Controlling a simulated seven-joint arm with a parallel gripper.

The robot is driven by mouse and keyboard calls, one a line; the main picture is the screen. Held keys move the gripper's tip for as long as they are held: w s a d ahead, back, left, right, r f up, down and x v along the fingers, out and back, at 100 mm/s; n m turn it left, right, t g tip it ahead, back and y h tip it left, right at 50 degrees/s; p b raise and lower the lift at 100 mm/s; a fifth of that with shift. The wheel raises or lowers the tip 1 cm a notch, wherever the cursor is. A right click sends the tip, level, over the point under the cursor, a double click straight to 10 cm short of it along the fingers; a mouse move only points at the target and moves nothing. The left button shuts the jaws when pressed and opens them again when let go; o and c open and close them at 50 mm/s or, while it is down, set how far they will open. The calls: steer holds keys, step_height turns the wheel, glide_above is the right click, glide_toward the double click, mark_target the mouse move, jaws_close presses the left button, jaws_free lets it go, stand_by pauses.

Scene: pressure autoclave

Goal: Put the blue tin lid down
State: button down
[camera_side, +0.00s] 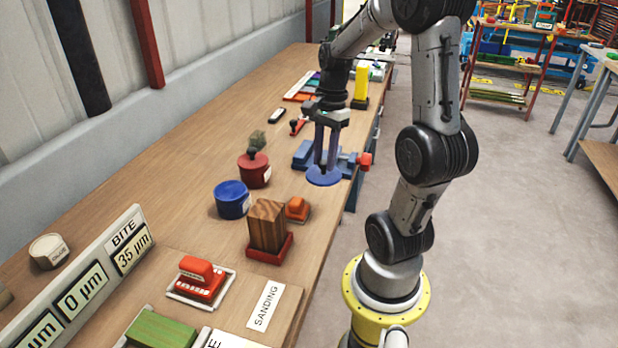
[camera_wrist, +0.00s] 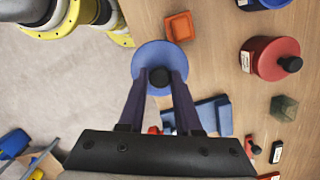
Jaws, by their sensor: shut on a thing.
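The blue tin lid (camera_side: 324,176) is a flat blue disc with a black knob; it also shows in the wrist view (camera_wrist: 158,53). My gripper (camera_side: 327,160) is shut on its knob and holds the lid level, near the bench's right edge in front of the blue vice. In the wrist view the fingers of my gripper (camera_wrist: 160,80) close on the knob, and the disc overlaps the bench edge and floor. Whether the lid touches anything below is hidden. The blue tin (camera_side: 231,200) stands on the bench to the left of the lid.
The blue vice (camera_side: 304,155) is close behind the lid. A red tin (camera_side: 254,170) with a black knob, an orange block (camera_side: 297,208) and a wooden block (camera_side: 267,226) stand nearby. Bare bench (camera_side: 285,180) lies between the red tin and the lid.

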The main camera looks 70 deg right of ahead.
steer(key=w+d+f, duration=0.1)
steer(key=f, duration=0.1)
steer(key=w+d+f, duration=0.4)
steer(key=shift+w+d+f, duration=0.1)
steer(key=shift+d+f, duration=0.05)
steer(key=shift+f, duration=0.2)
steer(key=shift+w+d+f, duration=0.1)
steer(key=shift+d+f, duration=0.05)
steer(key=shift+f, duration=0.75)
steer(key=shift+w+d+f, duration=0.1)
steer(key=shift+f, duration=0.8)
steer(key=shift+f, duration=0.1)
steer(key=c, duration=0.6)
jaws_free()
